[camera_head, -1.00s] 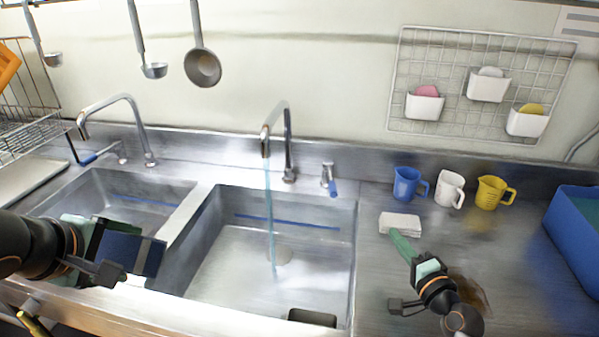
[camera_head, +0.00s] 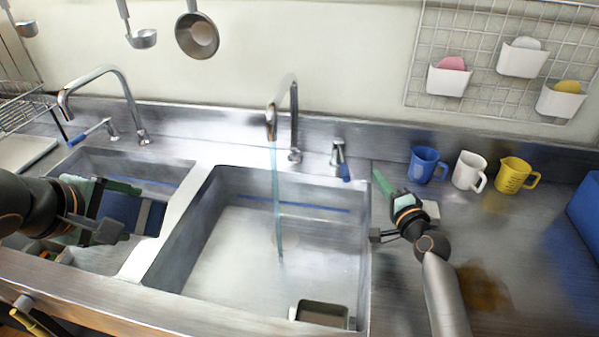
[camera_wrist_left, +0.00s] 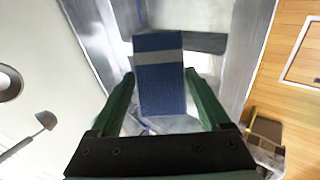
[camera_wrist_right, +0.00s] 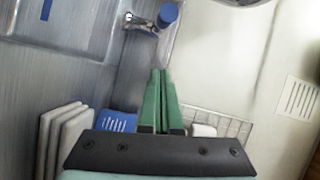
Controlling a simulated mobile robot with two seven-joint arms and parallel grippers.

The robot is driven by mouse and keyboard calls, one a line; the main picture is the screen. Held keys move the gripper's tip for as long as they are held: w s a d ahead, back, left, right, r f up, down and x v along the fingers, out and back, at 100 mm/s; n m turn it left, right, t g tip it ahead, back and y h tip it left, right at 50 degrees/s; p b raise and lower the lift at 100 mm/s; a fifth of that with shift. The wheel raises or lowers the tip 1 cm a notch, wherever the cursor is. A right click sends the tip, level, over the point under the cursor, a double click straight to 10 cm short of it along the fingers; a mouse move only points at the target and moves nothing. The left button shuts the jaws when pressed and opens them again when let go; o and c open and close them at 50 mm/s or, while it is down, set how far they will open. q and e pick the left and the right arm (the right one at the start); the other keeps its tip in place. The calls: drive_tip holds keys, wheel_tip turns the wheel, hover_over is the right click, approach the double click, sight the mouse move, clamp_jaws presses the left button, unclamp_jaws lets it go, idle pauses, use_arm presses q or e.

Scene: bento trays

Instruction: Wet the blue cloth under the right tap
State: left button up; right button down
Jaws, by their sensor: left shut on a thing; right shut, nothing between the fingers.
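The blue cloth (camera_head: 121,212), with a pale stripe, is in my left gripper (camera_head: 130,198), held above the left sink basin. In the left wrist view the cloth (camera_wrist_left: 160,88) sits between the two green fingers. The right tap (camera_head: 294,115) has a stream of water (camera_head: 277,205) falling into the right basin, well to the right of the cloth. My right gripper (camera_head: 379,178) is shut and empty, just right of the tap's blue-tipped lever (camera_head: 339,158). In the right wrist view the lever (camera_wrist_right: 168,15) lies beyond the closed fingertips.
The left tap (camera_head: 128,95) stands behind the left basin. A divider (camera_head: 175,215) separates the basins. Blue (camera_head: 427,163), white (camera_head: 468,170) and yellow (camera_head: 515,174) cups stand on the right counter. A white block (camera_head: 431,210) is partly hidden behind my right gripper.

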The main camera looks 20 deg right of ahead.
sight(345, 181)
use_arm(q)
drive_tip(key=shift+r, duration=0.25)
drive_tip(key=shift+p, duration=0.3)
use_arm(e)
drive_tip(key=shift+w+a+f, duration=0.25)
drive_tip(key=shift+w+a, duration=0.65)
drive_tip(key=shift+a, duration=0.1)
drive_tip(key=shift+w+a+f, duration=0.2)
drive_tip(key=shift+w+a, duration=0.7)
drive_tip(key=shift+a, duration=0.05)
